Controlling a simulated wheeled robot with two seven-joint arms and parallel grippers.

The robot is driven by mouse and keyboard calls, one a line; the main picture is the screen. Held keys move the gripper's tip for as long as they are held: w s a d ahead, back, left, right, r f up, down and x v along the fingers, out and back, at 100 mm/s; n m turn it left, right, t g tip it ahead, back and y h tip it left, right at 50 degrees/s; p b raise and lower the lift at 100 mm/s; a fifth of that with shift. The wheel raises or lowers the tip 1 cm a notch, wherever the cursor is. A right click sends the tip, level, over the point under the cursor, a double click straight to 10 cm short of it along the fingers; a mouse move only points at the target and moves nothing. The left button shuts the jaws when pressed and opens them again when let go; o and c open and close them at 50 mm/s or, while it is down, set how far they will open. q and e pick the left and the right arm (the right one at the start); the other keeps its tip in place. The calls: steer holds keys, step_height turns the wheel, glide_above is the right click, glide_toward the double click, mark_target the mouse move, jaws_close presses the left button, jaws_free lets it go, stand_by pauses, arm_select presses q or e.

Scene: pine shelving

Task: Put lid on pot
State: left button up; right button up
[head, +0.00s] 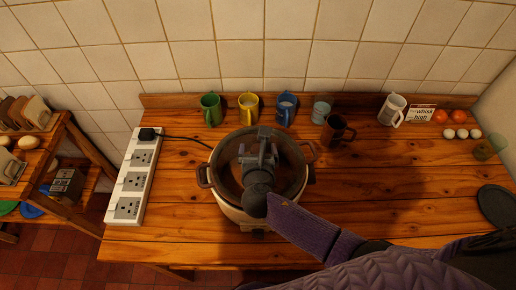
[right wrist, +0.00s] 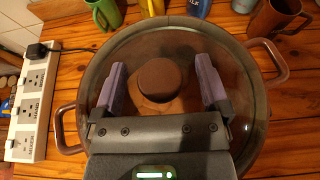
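A pot (head: 243,217) with a pale body and brown side handles stands on the wooden table in the head view. A round glass lid (head: 231,172) with a dark rim lies over the pot's opening and looks seated on it. In the right wrist view the lid (right wrist: 150,42) has a brown knob (right wrist: 160,75) at its middle. My right gripper (head: 258,152) is over the lid. Its fingers (right wrist: 160,72) are open, one on each side of the knob, with a gap to both. My left gripper is not in view.
Green (head: 211,109), yellow (head: 248,108) and blue (head: 286,109) mugs stand behind the pot, with a brown mug (head: 336,131) to the right. A power strip (head: 134,178) lies left. The table's right front is mostly clear beside a dark round plate (head: 498,206).

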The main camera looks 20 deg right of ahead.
steer(key=p+v, duration=0.2)
steer(key=v, duration=0.8)
